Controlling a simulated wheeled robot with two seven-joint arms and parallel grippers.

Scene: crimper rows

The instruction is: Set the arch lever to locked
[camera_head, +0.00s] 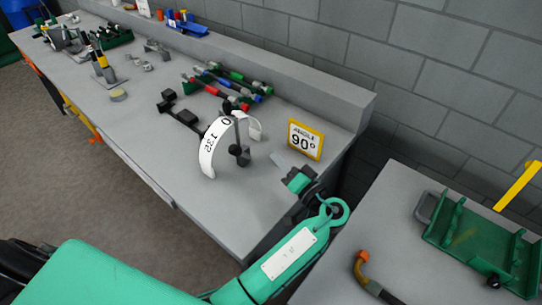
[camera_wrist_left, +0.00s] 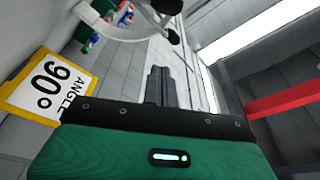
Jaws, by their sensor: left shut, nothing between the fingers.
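A white curved arch (camera_head: 207,152) with black scale numbers stands on the grey bench. A dark lever with a black knob (camera_head: 242,157) shows beside it; which position it is set to I cannot tell. The arch also shows at the top of the left wrist view (camera_wrist_left: 110,32), with dark round knobs (camera_wrist_left: 168,6) at its right. My left gripper (camera_head: 280,162) is to the right of the arch and apart from it. In the left wrist view its dark fingers (camera_wrist_left: 160,86) are together and empty. My right gripper is not in view.
A yellow-framed sign reading 90° (camera_head: 305,140) stands close behind my left gripper. Red, green and blue handled tools (camera_head: 232,82) lie behind the arch. The grey bench (camera_head: 130,130) has free room at its front. A green tray (camera_head: 475,240) sits on another table at right.

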